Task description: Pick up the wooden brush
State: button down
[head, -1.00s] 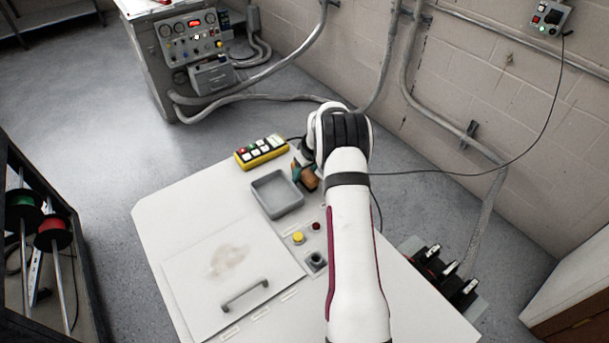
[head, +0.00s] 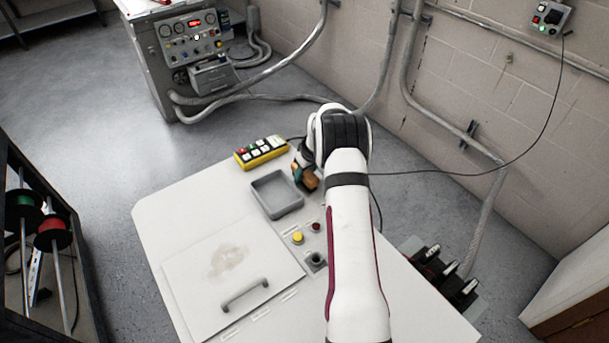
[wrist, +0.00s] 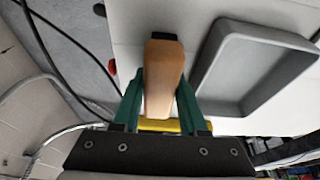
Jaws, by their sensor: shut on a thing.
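The wooden brush (wrist: 163,75) shows in the wrist view as a tan wooden block with a dark strip at its far end. My gripper (wrist: 160,95) has green fingers, one on each side of the brush, and is shut on it. In the head view the brush (head: 310,181) is a small brown piece beside the grey tray. My gripper (head: 298,172) is there too, partly hidden behind my arm. Whether the brush touches the table cannot be told.
An empty grey tray (head: 254,191) lies just left of the brush. A yellow button box (head: 262,153) is behind the tray. A yellow button (head: 297,237), a red button (head: 316,226) and a handled panel (head: 190,290) are nearer on the white table (head: 160,215). A black cable runs to the right.

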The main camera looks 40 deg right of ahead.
aim_at(308, 171)
jog(key=shift+r, duration=0.15)
jog(key=shift+r, duration=0.35)
jog(key=v, duration=0.4)
jog(key=shift+w+d+r, duration=0.15)
jog(key=shift+d+r, duration=0.1)
jog(key=shift+d, duration=0.05)
jog(key=s+d+r, duration=0.5)
jog(key=s+r, duration=0.1)
jog(key=s, duration=0.3)
jog(key=shift+s+r, duration=0.1)
